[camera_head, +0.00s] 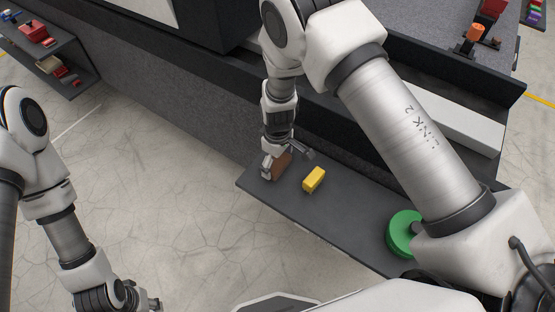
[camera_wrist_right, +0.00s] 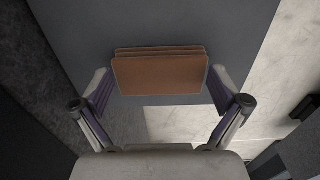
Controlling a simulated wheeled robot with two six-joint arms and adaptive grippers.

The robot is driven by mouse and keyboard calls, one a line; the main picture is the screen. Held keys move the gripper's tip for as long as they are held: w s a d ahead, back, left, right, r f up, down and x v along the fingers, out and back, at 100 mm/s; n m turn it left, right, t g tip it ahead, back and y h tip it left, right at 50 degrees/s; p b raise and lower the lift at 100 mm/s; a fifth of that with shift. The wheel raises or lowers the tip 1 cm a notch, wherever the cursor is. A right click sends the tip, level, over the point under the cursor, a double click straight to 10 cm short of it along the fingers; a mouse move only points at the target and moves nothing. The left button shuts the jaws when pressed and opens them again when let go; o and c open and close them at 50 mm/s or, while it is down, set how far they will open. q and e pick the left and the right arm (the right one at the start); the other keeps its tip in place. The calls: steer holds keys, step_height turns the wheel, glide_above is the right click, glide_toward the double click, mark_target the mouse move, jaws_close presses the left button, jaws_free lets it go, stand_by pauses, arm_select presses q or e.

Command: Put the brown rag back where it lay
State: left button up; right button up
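The brown rag (camera_head: 282,166) is folded in layers at the left end of the dark grey shelf (camera_head: 345,222). It also shows in the right wrist view (camera_wrist_right: 160,75), between the two fingers. My right gripper (camera_head: 287,162) points down around the rag. In its wrist view the fingers (camera_wrist_right: 160,92) stand wide apart, with a narrow gap at each side of the rag. I cannot tell whether the rag lies flat on the shelf or tilts. My left gripper (camera_head: 152,304) is low at the left, partly cut off by the bottom edge, and its fingers are unclear.
A yellow block (camera_head: 314,179) sits on the shelf just right of my right gripper. A green round object (camera_head: 402,234) is farther right, partly behind my arm. A granite bed side (camera_head: 160,85) rises behind the shelf. Cracked pale floor (camera_head: 180,200) is open at left.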

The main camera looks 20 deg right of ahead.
mark_target(277, 163)
step_height(277, 163, up, 12)
steer(key=shift+r, duration=0.2)
stand_by(0.4)
steer(key=shift+p, duration=0.35)
